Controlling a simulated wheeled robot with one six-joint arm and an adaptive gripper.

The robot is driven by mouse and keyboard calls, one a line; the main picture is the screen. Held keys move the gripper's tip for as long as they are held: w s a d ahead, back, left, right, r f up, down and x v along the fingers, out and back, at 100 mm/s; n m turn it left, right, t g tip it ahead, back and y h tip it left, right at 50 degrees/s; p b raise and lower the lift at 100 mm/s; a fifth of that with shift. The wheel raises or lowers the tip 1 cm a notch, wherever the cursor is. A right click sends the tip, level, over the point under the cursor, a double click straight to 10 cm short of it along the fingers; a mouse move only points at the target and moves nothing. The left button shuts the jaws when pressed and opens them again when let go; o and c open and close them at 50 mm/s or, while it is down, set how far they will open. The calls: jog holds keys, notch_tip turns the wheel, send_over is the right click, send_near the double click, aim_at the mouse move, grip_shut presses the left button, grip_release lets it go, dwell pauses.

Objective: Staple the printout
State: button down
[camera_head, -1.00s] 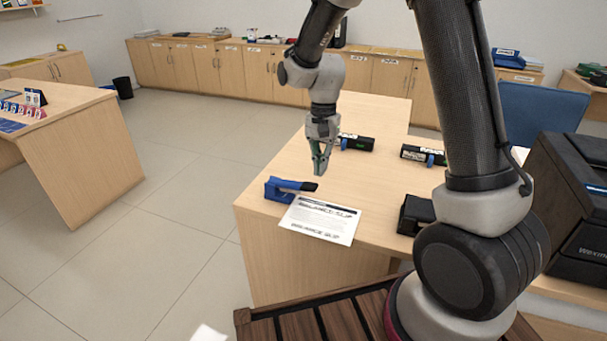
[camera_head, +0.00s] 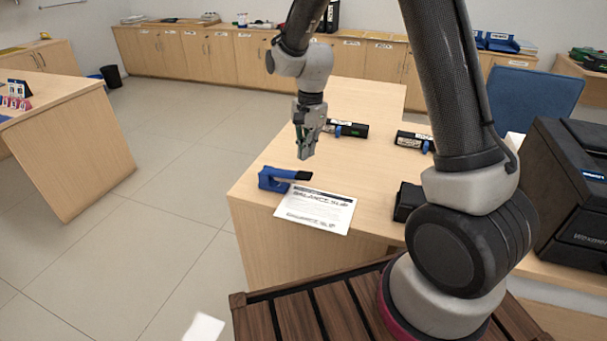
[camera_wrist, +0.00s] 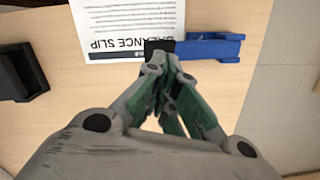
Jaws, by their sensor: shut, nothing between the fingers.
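The printout (camera_head: 317,210), a white sheet headed "BALANCE SLIP", lies flat near the front left corner of the counter. It also shows in the wrist view (camera_wrist: 118,22). The blue stapler with a black end (camera_head: 274,179) lies at the sheet's far left edge; in the wrist view its blue body (camera_wrist: 212,46) is right of its black end. I cannot tell whether the sheet is between its jaws. My gripper (camera_head: 306,155) points down above the stapler's black end, shut and empty. In the wrist view its fingers (camera_wrist: 168,72) partly cover that black end.
Two black devices with blue parts, one behind my gripper (camera_head: 350,130) and one to the right (camera_head: 412,141), lie farther back on the counter (camera_head: 365,98). A black block (camera_head: 408,200) is right of the sheet. A large black machine (camera_head: 572,195) stands far right.

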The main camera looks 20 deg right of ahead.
aim_at(306, 172)
jog(key=shift+s+a+f, duration=0.15)
jog(key=shift+f, duration=2.1)
jog(key=shift+f, duration=0.1)
jog(key=shift+f, duration=2.1)
jog(key=shift+w+d+r, duration=0.25)
jog(key=shift+w+d, duration=0.2)
jog(key=shift+d, duration=0.15)
jog(key=shift+w+d+r, duration=0.25)
jog(key=shift+w+d, duration=0.15)
jog(key=shift+d, duration=0.2)
notch_tip(306, 172, up, 12)
jog(key=d, duration=0.1)
jog(key=shift+w, duration=0.35)
